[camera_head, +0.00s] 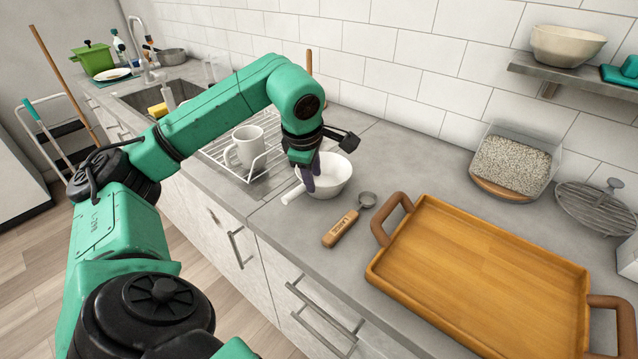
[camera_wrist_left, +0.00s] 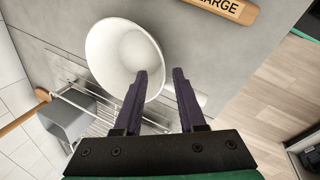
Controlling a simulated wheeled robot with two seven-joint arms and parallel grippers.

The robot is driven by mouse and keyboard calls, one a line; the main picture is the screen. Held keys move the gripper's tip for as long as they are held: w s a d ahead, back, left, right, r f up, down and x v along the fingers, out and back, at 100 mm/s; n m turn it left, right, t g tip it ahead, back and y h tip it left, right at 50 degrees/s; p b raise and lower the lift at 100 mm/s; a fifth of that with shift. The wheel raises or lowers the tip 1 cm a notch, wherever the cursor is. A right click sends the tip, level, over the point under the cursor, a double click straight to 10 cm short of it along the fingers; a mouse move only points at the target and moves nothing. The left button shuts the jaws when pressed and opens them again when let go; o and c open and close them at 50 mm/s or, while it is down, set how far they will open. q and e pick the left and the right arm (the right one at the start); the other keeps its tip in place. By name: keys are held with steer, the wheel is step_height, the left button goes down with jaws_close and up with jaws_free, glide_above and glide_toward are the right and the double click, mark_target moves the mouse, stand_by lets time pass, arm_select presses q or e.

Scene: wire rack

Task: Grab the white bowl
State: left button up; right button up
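The white bowl (camera_head: 335,180) stands upright on the grey counter, just right of the wire rack, in the head view. In the left wrist view the bowl (camera_wrist_left: 108,50) fills the upper middle. My left gripper (camera_head: 311,182) is open and points down at the bowl's near-left side. In the left wrist view the gripper (camera_wrist_left: 160,73) has one dark finger over the bowl's inside and the other outside its rim. The rim lies between them, with a gap showing; contact cannot be told. A white handle-like piece (camera_head: 293,194) sticks out beside the bowl. My right gripper is not in view.
A wire rack (camera_head: 262,165) with a white mug (camera_head: 245,147) is left of the bowl. A wooden-handled scoop (camera_head: 342,228) lies in front right. A wooden tray (camera_head: 480,275) takes up the right. Another pale bowl (camera_head: 566,46) sits on a wall shelf.

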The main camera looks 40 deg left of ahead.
arm_select(q)
steer(key=x, duration=0.4)
steer(key=shift+a+f, duration=0.1)
jaws_close()
stand_by(1.2)
